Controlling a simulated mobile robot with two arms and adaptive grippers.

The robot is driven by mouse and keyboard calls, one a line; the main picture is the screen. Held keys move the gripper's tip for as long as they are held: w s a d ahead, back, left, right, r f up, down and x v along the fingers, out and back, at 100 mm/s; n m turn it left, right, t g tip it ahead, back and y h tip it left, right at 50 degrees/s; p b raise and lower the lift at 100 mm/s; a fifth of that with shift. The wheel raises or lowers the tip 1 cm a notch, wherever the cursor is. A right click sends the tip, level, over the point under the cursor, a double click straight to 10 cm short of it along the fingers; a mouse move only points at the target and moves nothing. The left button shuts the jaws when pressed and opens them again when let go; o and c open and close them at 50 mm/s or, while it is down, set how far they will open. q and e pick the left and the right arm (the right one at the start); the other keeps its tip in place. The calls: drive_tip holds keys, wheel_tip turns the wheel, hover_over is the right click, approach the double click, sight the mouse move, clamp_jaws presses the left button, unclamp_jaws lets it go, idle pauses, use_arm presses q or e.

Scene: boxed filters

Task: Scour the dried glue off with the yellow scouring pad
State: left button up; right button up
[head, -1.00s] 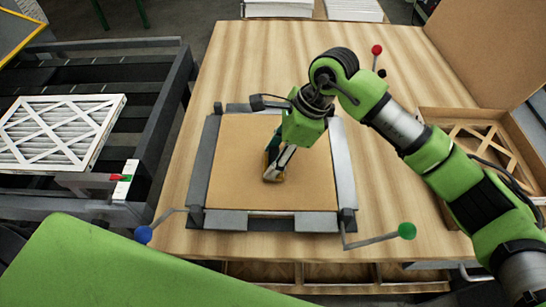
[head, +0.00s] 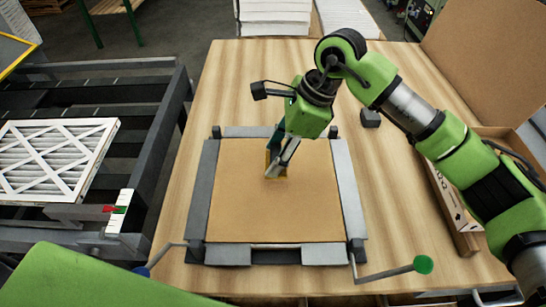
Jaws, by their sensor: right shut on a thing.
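My right gripper (head: 278,168) is shut on the yellow scouring pad (head: 275,172), only a small part of which shows below its fingers. The pad is low over the tan board (head: 280,215), at or near its surface, left of centre and toward the far half. The board lies flat in a grey frame (head: 349,200) on the wooden table. I cannot make out the dried glue; the gripper and pad may cover it. My left gripper is not in view.
Levers stick out at the frame's near corners, one with a green knob (head: 423,264). A pleated filter (head: 55,155) lies on a dark roller conveyor (head: 165,140) at left. An open cardboard box (head: 490,50) stands at right. The table beyond the frame is mostly clear.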

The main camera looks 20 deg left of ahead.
drive_tip(key=shift+w+r+p, duration=0.15)
drive_tip(key=shift+r, duration=0.45)
drive_tip(key=shift+w+r+p, duration=0.15)
drive_tip(key=shift+r, duration=0.45)
drive_tip(key=shift+s+r, duration=0.15)
drive_tip(key=shift+r, duration=0.4)
